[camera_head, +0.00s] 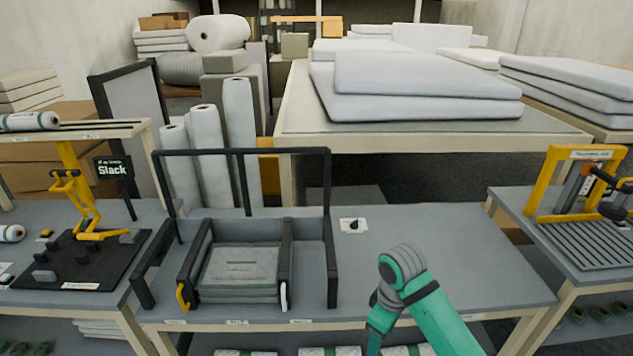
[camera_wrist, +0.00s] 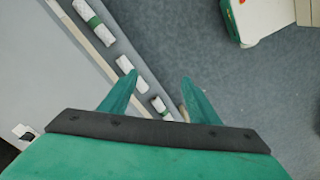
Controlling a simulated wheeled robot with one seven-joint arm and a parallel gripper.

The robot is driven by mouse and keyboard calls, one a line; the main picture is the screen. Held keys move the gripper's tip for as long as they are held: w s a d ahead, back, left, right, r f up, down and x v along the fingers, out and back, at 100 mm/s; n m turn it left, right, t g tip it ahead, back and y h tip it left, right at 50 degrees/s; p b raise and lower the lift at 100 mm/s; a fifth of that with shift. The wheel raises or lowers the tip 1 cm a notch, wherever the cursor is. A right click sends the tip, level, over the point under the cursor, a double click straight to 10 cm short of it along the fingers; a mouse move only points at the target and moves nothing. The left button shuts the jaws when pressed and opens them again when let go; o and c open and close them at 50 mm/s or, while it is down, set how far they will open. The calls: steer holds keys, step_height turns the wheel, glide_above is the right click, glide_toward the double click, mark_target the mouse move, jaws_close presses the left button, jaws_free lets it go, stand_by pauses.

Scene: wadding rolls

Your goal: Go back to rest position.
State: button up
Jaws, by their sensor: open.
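My gripper (camera_wrist: 158,90) shows in the wrist view with its two green fingers spread apart and nothing between them. It hangs past the edge of a grey table top, over the blue-grey floor. In the head view my green arm is bent in front of the middle table (camera_head: 440,250), at its front right. My fingertips are out of sight there, below the picture's lower edge.
A black-framed fixture (camera_head: 333,260) holding a stack of grey sheets (camera_head: 240,268) stands on the middle table's left part. White rolls with green bands (camera_wrist: 124,64) lie on a low shelf near my fingers. The table's right part is clear. Yellow-framed devices stand on both side tables.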

steer(key=w+a+f+m+t+y, duration=0.1)
steer(key=w+a+m+t+y, duration=0.2)
steer(key=a, duration=0.8)
steer(key=a+m+t+y, duration=0.1)
steer(key=a+t+y, duration=0.25)
steer(key=a, duration=0.75)
steer(key=w+a+f+m+t+y, duration=0.1)
steer(key=w+a+m+t+y, duration=0.2)
steer(key=a, duration=0.8)
steer(key=s+d+f+m+t+h, duration=0.2)
steer(key=s+f+h, duration=0.1)
steer(key=s, duration=0.4)
steer(key=s+d+f+m+t+h, duration=0.1)
steer(key=s+d+f+m+h, duration=0.15)
steer(key=s, duration=0.55)
steer(key=s+d+f+m+t+h, duration=0.2)
steer(key=s+d+f, duration=0.1)
steer(key=s, duration=0.4)
steer(key=s+d+r+n+h, duration=0.1)
steer(key=s+d+r, duration=0.2)
steer(key=s, duration=0.6)
steer(key=s+d+r+n+h, duration=0.1)
steer(key=s+d+r+n, duration=0.1)
steer(key=s+d, duration=0.4)
steer(key=s+r, duration=0.1)
steer(key=s, duration=0.3)
steer(key=shift+d+t, duration=0.35)
